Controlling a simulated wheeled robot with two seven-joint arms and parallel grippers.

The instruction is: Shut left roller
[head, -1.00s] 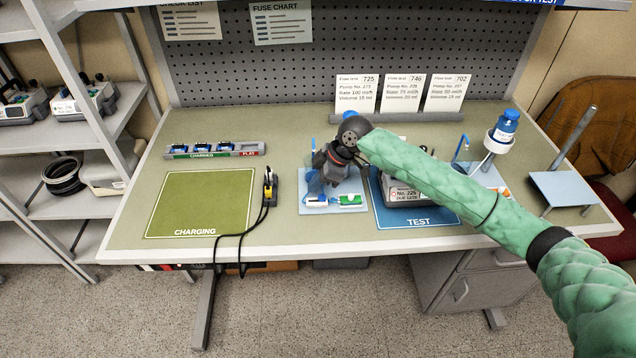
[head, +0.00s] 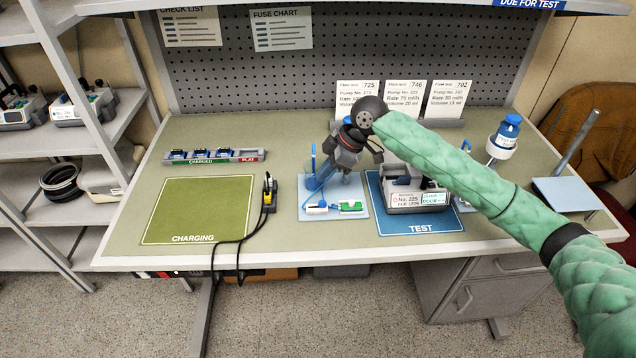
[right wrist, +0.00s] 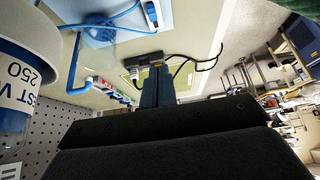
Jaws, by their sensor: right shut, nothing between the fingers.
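A light-blue pad (head: 357,187) lies between the charging mat and the test mat. On its front part are a small white-and-blue piece (head: 317,208) and a green-and-white piece (head: 351,207), with thin blue tubing. Which of them is the left roller I cannot tell for sure. A blue upright (head: 313,158) stands at the pad's left. My left gripper is out of view.
A pump (head: 402,200) sits on the blue test mat (head: 420,228), right of the pad. A yellow-and-black plug (head: 269,190) with a black cable stands to the left. The green charging mat (head: 197,208) is empty. A blue-capped bottle (head: 508,130) stands at right.

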